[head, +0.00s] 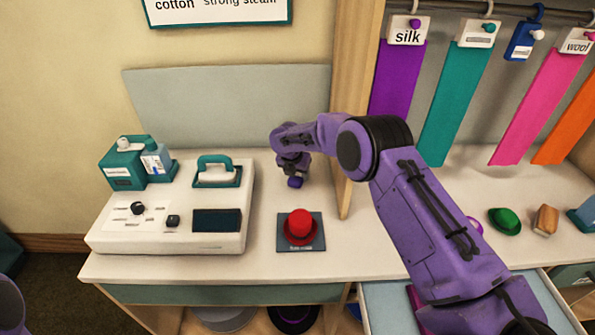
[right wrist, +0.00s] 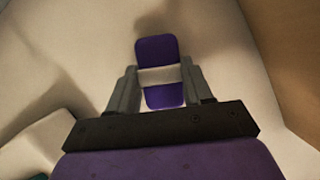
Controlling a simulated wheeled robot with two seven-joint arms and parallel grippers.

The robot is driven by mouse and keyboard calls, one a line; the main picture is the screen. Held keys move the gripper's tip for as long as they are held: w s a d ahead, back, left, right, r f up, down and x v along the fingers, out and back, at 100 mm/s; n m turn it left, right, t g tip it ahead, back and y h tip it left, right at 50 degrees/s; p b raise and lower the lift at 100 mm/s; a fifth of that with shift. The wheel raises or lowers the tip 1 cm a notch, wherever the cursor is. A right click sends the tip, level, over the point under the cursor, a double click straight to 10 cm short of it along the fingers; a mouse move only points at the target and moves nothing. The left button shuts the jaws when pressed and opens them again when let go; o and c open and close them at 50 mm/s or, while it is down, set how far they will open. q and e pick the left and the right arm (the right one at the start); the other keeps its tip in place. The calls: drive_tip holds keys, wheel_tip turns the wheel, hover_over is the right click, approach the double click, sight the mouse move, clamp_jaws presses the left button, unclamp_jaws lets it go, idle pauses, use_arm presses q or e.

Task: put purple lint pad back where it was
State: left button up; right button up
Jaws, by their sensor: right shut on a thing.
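The purple lint pad (right wrist: 160,50) has a pale band around its middle and sits between the two grey fingers of my right gripper (right wrist: 160,86) in the right wrist view. In the head view the right gripper (head: 292,166) points down over the back of the counter, left of the wooden post, and the pad (head: 295,182) shows small beneath it. The gripper is shut on the pad. I cannot tell whether the pad touches the counter (head: 262,200). My left gripper is not in view.
A wooden post (head: 350,110) rises close on the right. Beyond it are hanging cloths, a green hat (head: 505,221) and a brush (head: 545,219).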

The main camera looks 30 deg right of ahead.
drive_tip(key=o, duration=0.9)
drive_tip(key=shift+o, duration=0.2)
drive_tip(key=b+v, duration=0.1)
drive_tip(key=v, duration=1.1)
drive_tip(key=shift+r, duration=0.1)
